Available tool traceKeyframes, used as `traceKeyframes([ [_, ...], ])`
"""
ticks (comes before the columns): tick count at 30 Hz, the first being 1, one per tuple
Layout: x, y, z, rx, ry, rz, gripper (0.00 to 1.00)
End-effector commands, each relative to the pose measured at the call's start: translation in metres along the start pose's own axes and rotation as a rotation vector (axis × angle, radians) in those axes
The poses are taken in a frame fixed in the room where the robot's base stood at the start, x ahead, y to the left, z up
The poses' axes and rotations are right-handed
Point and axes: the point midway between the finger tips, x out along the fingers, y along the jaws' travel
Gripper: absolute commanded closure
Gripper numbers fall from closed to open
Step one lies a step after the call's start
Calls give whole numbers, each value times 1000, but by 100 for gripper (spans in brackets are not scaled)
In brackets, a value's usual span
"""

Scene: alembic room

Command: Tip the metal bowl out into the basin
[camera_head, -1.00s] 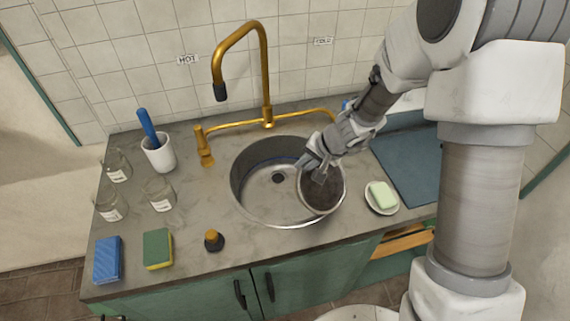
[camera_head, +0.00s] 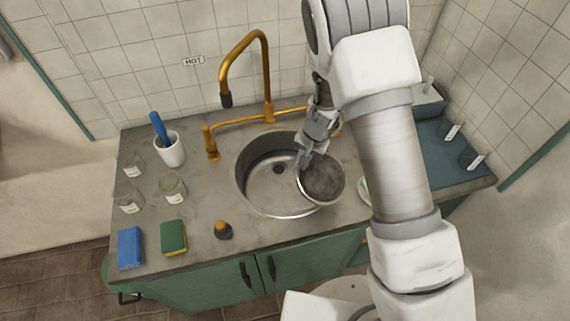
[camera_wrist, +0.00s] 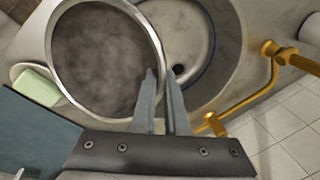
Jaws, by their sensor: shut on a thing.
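The metal bowl (camera_head: 303,188) is at the right side of the round steel basin (camera_head: 268,192), overlapping its right rim in the picture. Its opening faces up toward the head camera, and dark grey-brown contents show inside. My gripper (camera_head: 305,163) is shut on the bowl's rim nearest the basin's middle. In the wrist view, the fingers (camera_wrist: 162,78) straddle the bowl's wall (camera_wrist: 158,42), one inside and one outside. The basin (camera_wrist: 215,70) with its dark drain (camera_wrist: 179,69) shows beyond it. I cannot tell the exact height of the bowl above the rim.
The brass faucet (camera_head: 267,75) stands behind the basin. A white cup (camera_head: 170,152), several glass jars (camera_head: 173,190), a blue sponge (camera_head: 130,247), a green sponge (camera_head: 174,237) and a stopper (camera_head: 223,230) stand left. A soap dish (camera_wrist: 17,72) with pale soap (camera_wrist: 38,88) lies beside the bowl.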

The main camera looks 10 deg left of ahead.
Motion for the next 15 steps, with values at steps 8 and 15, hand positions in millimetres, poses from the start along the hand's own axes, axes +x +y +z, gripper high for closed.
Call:
traceKeyframes([
  [8,-4,-2,0,-3,-55,159,100],
  [15,-8,-2,-1,8,-122,345,100],
])
